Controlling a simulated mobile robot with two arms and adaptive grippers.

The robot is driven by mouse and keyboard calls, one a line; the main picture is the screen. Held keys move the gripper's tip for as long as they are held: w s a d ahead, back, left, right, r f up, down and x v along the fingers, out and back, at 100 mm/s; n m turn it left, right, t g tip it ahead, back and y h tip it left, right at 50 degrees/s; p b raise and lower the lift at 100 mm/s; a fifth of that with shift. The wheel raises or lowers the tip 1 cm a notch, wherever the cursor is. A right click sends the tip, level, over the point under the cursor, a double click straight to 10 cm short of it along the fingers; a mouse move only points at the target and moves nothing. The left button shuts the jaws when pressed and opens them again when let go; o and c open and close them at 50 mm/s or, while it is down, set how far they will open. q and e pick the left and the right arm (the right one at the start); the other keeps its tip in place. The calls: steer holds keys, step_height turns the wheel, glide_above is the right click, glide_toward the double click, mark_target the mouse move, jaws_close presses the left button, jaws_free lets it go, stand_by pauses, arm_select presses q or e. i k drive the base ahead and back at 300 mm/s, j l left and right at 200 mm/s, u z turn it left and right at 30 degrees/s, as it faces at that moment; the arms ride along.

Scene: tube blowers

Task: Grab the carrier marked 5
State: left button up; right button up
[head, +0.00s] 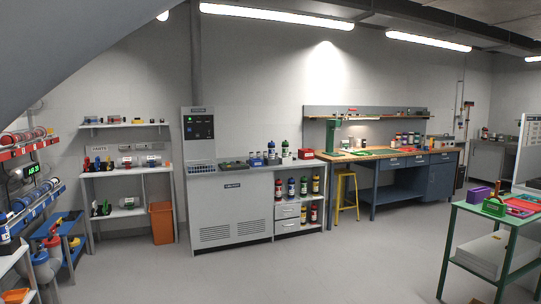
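I cannot make out a carrier marked 5; the markings are too small to read. At the left edge, a rack with a red rail (20,152) and a blue rail (30,200) holds several cylinder-like items (22,136) that may be carriers. Small numbered-looking labels run along the rails. Several dark bottle-like containers with coloured bands (291,187) stand on open shelves under the middle counter. Neither of my grippers is in view.
A grey counter with a cabinet (232,208) stands at the middle wall. An orange bin (161,222), a yellow stool (345,192) and a blue workbench (400,183) line the back. A green table (510,246) stands at right. The central floor (300,270) is clear.

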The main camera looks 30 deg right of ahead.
mark_target(272, 147)
steer(key=i+l+z, duration=0.55)
steer(key=i, duration=0.5)
steer(key=i+l+z, duration=0.3)
steer(key=i, duration=0.3)
steer(key=i+z, duration=0.3)
steer(key=i, duration=2.15)
